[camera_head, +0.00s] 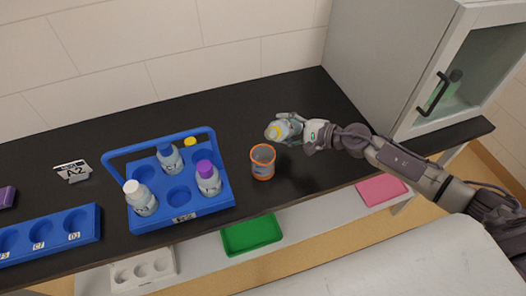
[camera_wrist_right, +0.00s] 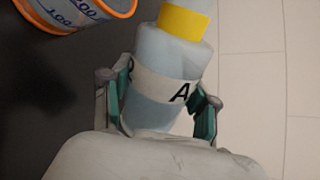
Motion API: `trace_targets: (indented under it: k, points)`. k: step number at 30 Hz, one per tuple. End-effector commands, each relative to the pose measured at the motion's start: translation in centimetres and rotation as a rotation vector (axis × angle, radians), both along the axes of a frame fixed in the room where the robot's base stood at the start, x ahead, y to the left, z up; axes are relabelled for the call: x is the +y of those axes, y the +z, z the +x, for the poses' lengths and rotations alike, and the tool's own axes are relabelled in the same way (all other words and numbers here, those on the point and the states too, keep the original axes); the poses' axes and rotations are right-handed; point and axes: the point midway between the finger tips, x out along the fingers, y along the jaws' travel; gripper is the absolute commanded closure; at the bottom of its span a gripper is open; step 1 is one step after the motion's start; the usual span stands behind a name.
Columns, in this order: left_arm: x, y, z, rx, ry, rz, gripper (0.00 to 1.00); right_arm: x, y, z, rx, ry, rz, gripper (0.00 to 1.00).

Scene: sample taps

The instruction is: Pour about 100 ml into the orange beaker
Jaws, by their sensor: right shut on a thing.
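The orange-rimmed clear beaker (camera_head: 262,163) stands upright on the black counter, right of the blue carrier. Its rim and blue markings also show at the top left of the right wrist view (camera_wrist_right: 75,14). My right gripper (camera_head: 298,128) is shut on a pale bottle (camera_head: 279,131) with a yellow band at its neck and a label reading "A" (camera_wrist_right: 165,62). The bottle is tilted, its neck end pointing left, above and slightly behind the beaker and apart from it. I see no stream, and the beaker's contents cannot be told. My left gripper is not in view.
The blue carrier (camera_head: 222,206) holds bottles with white, blue and purple caps; a small yellow round thing (camera_head: 190,141) is at its back. A glass-door cabinet (camera_head: 457,88) stands at right.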

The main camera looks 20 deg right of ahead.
Motion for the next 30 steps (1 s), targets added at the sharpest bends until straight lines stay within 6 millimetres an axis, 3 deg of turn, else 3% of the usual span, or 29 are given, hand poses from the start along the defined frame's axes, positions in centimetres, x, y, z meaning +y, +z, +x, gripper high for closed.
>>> trace_targets:
  k: [30]
  points:
    - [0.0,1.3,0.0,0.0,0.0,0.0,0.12,-0.2,0.0,0.1,-0.045,-0.001,-0.071,0.86]
